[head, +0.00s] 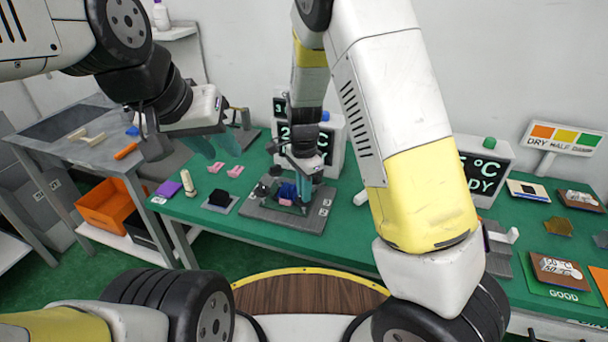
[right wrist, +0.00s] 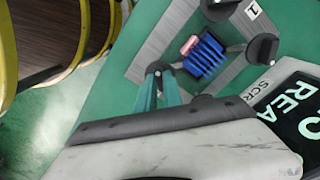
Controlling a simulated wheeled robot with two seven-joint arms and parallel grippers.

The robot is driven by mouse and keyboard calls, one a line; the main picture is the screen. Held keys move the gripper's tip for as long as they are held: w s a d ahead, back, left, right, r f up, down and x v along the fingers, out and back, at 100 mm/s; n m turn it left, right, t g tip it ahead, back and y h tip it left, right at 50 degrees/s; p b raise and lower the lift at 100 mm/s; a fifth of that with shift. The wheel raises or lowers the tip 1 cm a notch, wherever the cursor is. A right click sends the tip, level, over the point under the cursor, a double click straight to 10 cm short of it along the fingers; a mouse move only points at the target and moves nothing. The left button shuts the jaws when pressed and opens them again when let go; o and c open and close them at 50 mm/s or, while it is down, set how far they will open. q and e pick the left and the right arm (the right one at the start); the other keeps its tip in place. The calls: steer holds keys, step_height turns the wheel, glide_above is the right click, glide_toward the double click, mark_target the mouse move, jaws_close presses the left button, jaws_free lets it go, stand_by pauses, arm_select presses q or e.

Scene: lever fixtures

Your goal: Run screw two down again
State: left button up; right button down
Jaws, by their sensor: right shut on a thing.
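A grey fixture plate (head: 290,216) stands on the green bench, with a blue finned block (head: 288,190) in its middle. The right wrist view shows the blue block (right wrist: 204,56) with a pink piece (right wrist: 189,45) against its side. Black screw knobs stand around it, one at the top (right wrist: 218,8) near a label "1" and one at the right (right wrist: 262,48). My right gripper (head: 303,186) is down at the fixture. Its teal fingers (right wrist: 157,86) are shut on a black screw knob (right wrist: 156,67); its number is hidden. My left gripper (head: 219,147) is open and empty above the bench's left part.
Display boxes stand behind the fixture; one screen (right wrist: 300,110) partly reads "SCR" and "REA". Left of the fixture are a black block on a plate (head: 220,199), a purple block (head: 168,188) and pink pieces (head: 226,170). Cards and a "GOOD" mat (head: 563,294) lie at the right.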

steer(key=shift+w+r+m, duration=0.1)
steer(key=shift+m, duration=0.5)
steer(key=c, duration=1.5)
jaws_free()
steer(key=shift+r, duration=3.85)
steer(key=shift+r, duration=0.1)
steer(key=s+d+r+n+t, duration=0.2)
steer(key=s+d+r+n, duration=0.2)
steer(key=s+r, duration=0.2)
steer(key=s+d+r+n+t+y, duration=0.1)
steer(key=s+d+r+n+t, duration=0.1)
steer(key=s+d+r+n, duration=0.3)
steer(key=s+d+r+n+t+y, duration=0.1)
steer(key=s+d+r+n+t, duration=0.1)
steer(key=s+d+r+n, duration=0.2)
steer(key=shift+s+d+r, duration=0.25)
steer(key=shift+s+r, duration=0.25)
steer(key=shift+s, duration=0.2)
steer(key=shift+s+d+r, duration=0.2)
steer(key=shift+s+r, duration=0.35)
steer(key=shift+s, duration=0.2)
steer(key=shift+s+d+r, duration=0.25)
steer(key=shift+s+r, duration=0.25)
steer(key=shift+s, duration=0.2)
